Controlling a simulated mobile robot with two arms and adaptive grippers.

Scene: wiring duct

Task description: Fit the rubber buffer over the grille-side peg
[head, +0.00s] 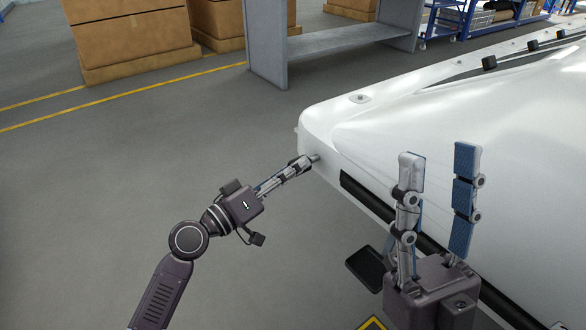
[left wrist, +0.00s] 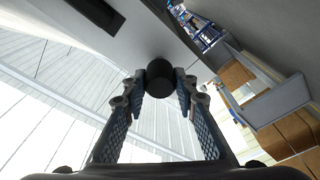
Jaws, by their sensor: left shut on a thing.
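My left gripper (head: 306,162) is at the front left corner of the white vehicle body (head: 430,130). In the left wrist view its fingertips (left wrist: 161,84) are shut on a short black cylinder, the rubber buffer (left wrist: 160,73). The buffer's round end faces the camera, with the pale body panel behind it. Whether it touches the panel I cannot tell. In the head view the fingers mostly hide the buffer. I cannot make out the grille-side peg for sure; a small round fitting (head: 360,98) sits on the body's upper ledge. My right gripper (head: 442,165) is open and empty before the body.
A dark slot (head: 366,195) runs along the body's front face. Several small black blocks, one nearer (head: 489,62), sit along the far ledge. A grey shelf (head: 340,45) and brown boxes (head: 130,40) stand behind. The floor at left is clear.

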